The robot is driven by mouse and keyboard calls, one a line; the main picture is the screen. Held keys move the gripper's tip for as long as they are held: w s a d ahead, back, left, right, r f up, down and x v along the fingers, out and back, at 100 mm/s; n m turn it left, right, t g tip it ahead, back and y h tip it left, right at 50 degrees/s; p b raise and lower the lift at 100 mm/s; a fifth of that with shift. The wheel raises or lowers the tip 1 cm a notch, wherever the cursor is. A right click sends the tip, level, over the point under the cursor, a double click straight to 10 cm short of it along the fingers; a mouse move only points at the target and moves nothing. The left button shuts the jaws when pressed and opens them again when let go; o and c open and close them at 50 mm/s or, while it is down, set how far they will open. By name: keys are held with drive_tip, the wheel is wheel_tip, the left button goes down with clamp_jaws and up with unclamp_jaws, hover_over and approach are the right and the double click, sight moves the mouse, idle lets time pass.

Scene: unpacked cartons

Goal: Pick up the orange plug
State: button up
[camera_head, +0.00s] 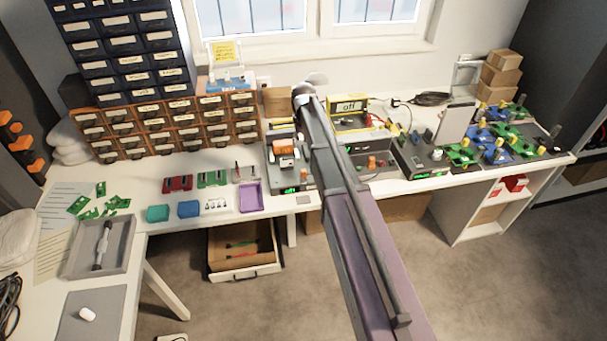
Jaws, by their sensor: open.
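A small upright orange piece (372,162), which looks like the orange plug, stands in a grey open-topped unit on the long white table, just right of my arm. A second, wider orange piece (284,143) sits on a grey device (306,178) left of my arm. I cannot tell for certain which one is the plug. My arm runs from the bottom of the view up over the table to a grey joint near the window. I cannot see my gripper's fingers; they are hidden or out of view. No contact with either orange piece is visible.
Drawer cabinets (165,125) stand at the back left. A yellow meter (350,106) stands behind the grey units. Green and blue pieces (490,140) crowd the right end. Small trays, including a purple one (251,196), line the front edge. An open drawer (243,270) sticks out below.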

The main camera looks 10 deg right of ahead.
drive_tip(key=shift+f, duration=0.15)
drive_tip(key=b, duration=0.9)
hover_over(303, 171)
drive_tip(key=f, duration=0.8)
drive_tip(key=shift+w+d+f, duration=0.15)
drive_tip(key=shift+w, duration=0.05)
drive_tip(key=shift+f, duration=0.1)
drive_tip(key=shift+s+f+b, duration=0.1)
drive_tip(key=shift+f+b, duration=2.3)
drive_tip(key=shift+f, duration=0.1)
clamp_jaws()
